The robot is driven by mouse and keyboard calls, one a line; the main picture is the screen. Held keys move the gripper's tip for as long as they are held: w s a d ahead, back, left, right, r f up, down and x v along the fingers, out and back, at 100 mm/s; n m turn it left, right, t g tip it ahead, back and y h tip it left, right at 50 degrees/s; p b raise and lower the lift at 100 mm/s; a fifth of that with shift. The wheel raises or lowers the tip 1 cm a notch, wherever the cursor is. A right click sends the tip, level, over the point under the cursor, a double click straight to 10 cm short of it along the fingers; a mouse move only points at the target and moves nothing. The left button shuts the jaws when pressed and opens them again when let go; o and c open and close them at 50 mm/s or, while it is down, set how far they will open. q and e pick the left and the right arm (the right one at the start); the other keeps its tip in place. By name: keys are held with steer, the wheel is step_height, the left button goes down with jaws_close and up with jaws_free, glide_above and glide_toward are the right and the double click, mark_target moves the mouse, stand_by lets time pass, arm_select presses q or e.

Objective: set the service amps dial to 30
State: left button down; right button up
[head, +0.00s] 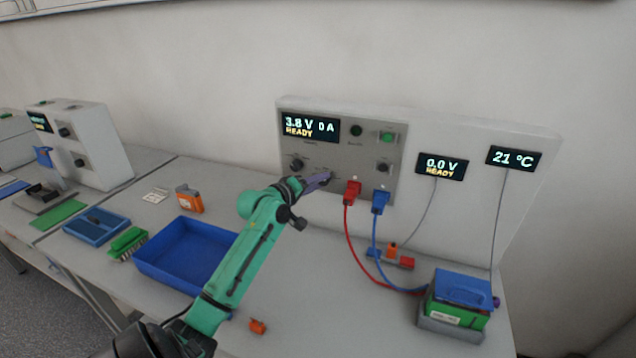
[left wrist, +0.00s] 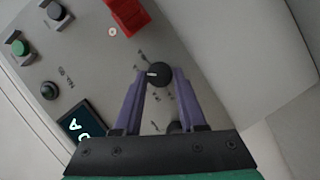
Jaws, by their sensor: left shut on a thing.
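The cycler's grey panel (head: 340,150) stands upright against the wall. My left gripper (head: 322,180) reaches its lower middle, its purple fingers shut on a small black dial. In the left wrist view the dial (left wrist: 160,74) sits between the fingertips (left wrist: 163,76), with its white pointer mark toward the picture's left. Small scale marks surround it, but their numbers and the label are too small to read. In the head view the fingers mostly hide this dial. Another black dial (head: 297,163) is left of it. The display (head: 311,127) reads 3.8 V, 0 A, READY. My right gripper is not in view.
A red plug (head: 352,190) and a blue plug (head: 380,200) sit close right of the gripper, their cables running to a battery (head: 458,300). A blue tray (head: 185,255) lies under my left arm. A small orange piece (head: 258,326) lies near the front.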

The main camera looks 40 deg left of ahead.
arm_select(q)
steer(key=shift+c, duration=2.3)
jaws_free()
steer(key=shift+a+r, duration=0.1)
steer(key=shift+r, duration=0.1)
steer(key=shift+w+f, duration=0.1)
steer(key=shift+f, duration=0.05)
steer(key=s+r+b, duration=0.2)
steer(key=s+b, duration=0.2)
steer(key=s, duration=1)
steer(key=shift+s+r, duration=0.15)
steer(key=shift+r, duration=0.25)
steer(key=shift+a, duration=0.1)
